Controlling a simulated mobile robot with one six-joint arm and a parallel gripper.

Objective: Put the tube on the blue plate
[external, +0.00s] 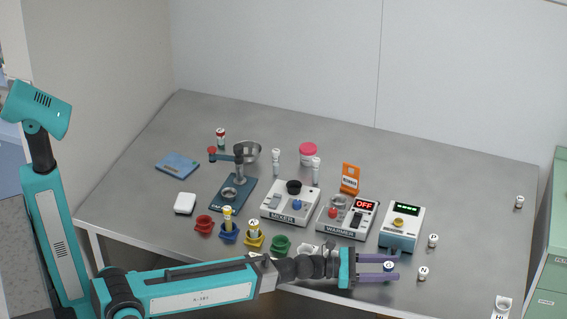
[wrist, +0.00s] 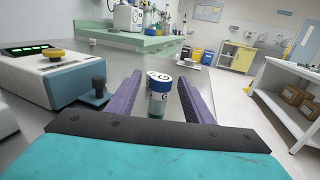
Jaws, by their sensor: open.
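My gripper (external: 396,267) is open at the front right of the grey table, with its purple fingers on either side of a small tube marked G (wrist: 158,100). The tube has a white and blue cap, stands upright and shows a green base in the wrist view. A gap shows beside it, and it is not gripped. It also shows between the fingers in the external view (external: 388,267). The flat blue plate (external: 177,165) lies at the back left of the table, far from my gripper, with nothing on it.
Small white vials marked N (external: 422,273) and P (external: 433,240) stand right of my gripper. A device with a yellow knob (external: 401,228), the warmer (external: 347,218) and the mixer (external: 291,204) stand behind my arm. Coloured holders (external: 280,244) stand left of them.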

